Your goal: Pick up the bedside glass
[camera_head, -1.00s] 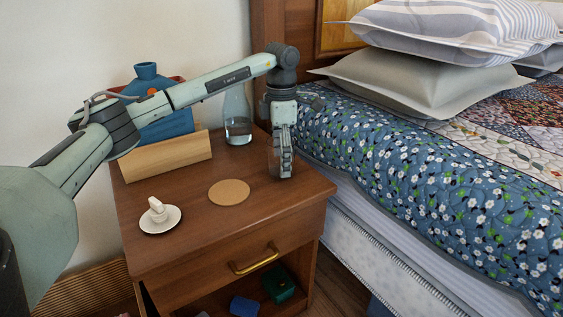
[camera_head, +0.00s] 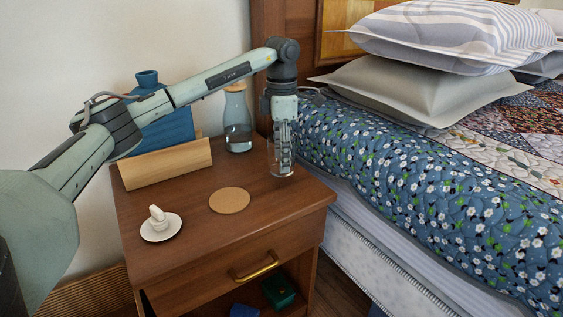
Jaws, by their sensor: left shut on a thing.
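The bedside glass (camera_head: 272,160) is a clear tumbler at the right back part of the wooden nightstand (camera_head: 200,248), beside the bed. My left gripper (camera_head: 283,163) points down and is shut on the glass. The fingers cover much of it, and its clear wall shows faintly on both sides of them. I cannot tell whether its base touches the nightstand top. My right gripper is not in view.
A round cork coaster (camera_head: 230,200) lies bare in the middle of the top. A white saucer (camera_head: 161,228) with a small white object is at front left. The bed (camera_head: 420,190) borders the right.

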